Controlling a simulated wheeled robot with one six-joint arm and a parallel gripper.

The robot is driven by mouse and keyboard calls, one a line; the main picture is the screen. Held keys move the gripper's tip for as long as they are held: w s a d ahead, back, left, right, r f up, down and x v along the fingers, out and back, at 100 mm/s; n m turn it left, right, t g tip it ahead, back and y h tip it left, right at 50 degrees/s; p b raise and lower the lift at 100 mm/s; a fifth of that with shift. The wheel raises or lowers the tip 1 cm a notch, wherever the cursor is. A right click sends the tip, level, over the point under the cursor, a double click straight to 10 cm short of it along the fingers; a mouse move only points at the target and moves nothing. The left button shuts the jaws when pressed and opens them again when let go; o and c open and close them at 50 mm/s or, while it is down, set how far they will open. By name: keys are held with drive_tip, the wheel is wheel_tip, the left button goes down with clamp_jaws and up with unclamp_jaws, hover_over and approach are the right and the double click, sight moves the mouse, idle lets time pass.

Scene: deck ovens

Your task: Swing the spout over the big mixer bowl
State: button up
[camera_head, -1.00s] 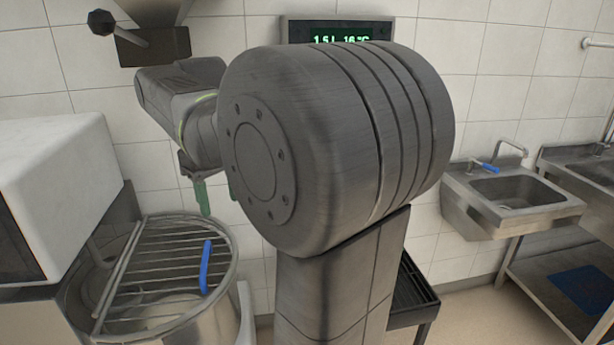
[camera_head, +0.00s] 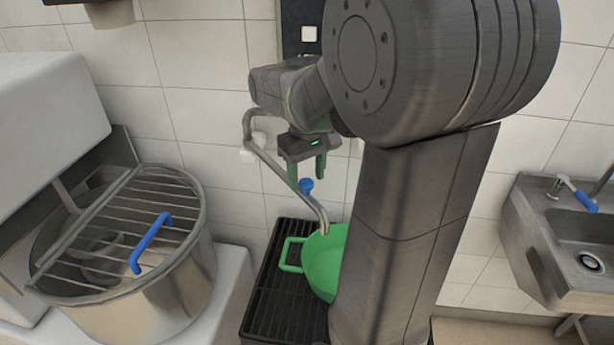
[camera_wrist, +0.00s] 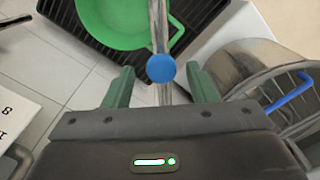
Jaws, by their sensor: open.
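The spout (camera_head: 277,170) is a bent metal pipe on the wall, with a blue knob (camera_head: 306,185) on it. Its end hangs over a green container (camera_head: 325,262). The big mixer bowl (camera_head: 186,293) is steel, at the left in the head view, with a wire guard (camera_head: 110,245) on top. My gripper (camera_head: 306,175) is open with green fingers, close above the knob. In the wrist view the knob (camera_wrist: 161,68) lies between and just beyond the open fingertips (camera_wrist: 163,80), and the pipe runs through the gap. No contact shows.
The green container stands on a black slatted stand (camera_head: 270,300) right of the mixer. The mixer's white head (camera_head: 50,95) overhangs the bowl's left. The guard has a blue handle (camera_head: 150,243). A steel sink (camera_head: 565,235) is at the right.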

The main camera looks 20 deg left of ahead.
drive_tip(key=shift+s+f, duration=0.1)
drive_tip(key=shift+f, duration=0.3)
drive_tip(key=shift+c, duration=0.4)
clamp_jaws()
drive_tip(key=shift+s+a, duration=0.1)
